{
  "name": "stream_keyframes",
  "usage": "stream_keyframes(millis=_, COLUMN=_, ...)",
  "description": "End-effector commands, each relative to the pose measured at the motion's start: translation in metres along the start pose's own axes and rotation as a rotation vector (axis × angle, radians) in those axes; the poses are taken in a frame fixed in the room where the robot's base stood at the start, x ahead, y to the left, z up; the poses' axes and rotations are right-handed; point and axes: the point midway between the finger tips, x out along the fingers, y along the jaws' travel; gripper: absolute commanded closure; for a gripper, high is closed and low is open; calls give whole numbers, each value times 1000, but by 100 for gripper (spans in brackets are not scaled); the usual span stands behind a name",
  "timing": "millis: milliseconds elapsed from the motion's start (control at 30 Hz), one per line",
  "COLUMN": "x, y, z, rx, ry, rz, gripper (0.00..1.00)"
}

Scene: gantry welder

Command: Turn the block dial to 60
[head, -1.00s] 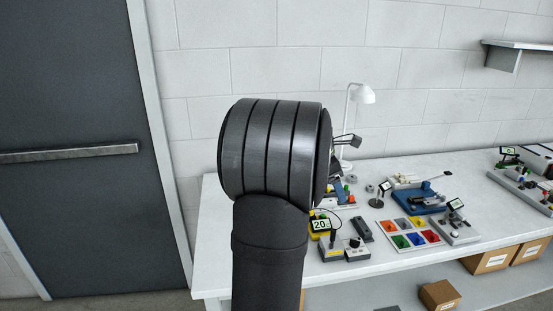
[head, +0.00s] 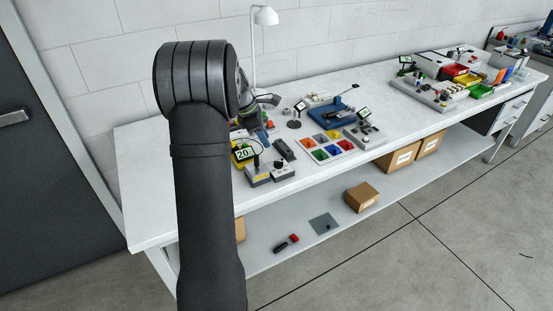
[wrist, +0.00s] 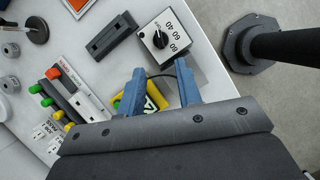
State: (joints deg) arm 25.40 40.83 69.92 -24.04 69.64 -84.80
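The dial block is a pale box (wrist: 183,26) with a black knob (wrist: 158,39) and the marks 40, 60 and 80 along one side, near the top middle of the wrist view. In the head view the dial block (head: 283,172) stands near the table's front edge. The knob's exact setting is too small to tell. My gripper (wrist: 158,68) has two blue fingers spread apart with nothing held between them. Its tips are just short of the dial block in the picture. A yellow-cased display (head: 243,154) reads 20; it is partly hidden behind the fingers in the wrist view.
A dark grey slotted block (wrist: 111,35) lies beside the dial block. A tray of coloured compartments (head: 325,146), a blue fixture (head: 330,111) and a lamp (head: 265,15) stand on the table.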

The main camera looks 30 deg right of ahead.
Motion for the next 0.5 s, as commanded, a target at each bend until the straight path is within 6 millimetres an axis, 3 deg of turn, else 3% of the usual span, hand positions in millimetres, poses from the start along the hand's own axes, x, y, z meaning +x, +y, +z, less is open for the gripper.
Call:
stream_keyframes(millis=300, x=70, y=0, z=0, rx=-1, ry=0, rz=-3, gripper=68)
stream_keyframes(millis=500, x=98, y=0, z=0, rx=-1, ry=0, rz=-2, gripper=68)
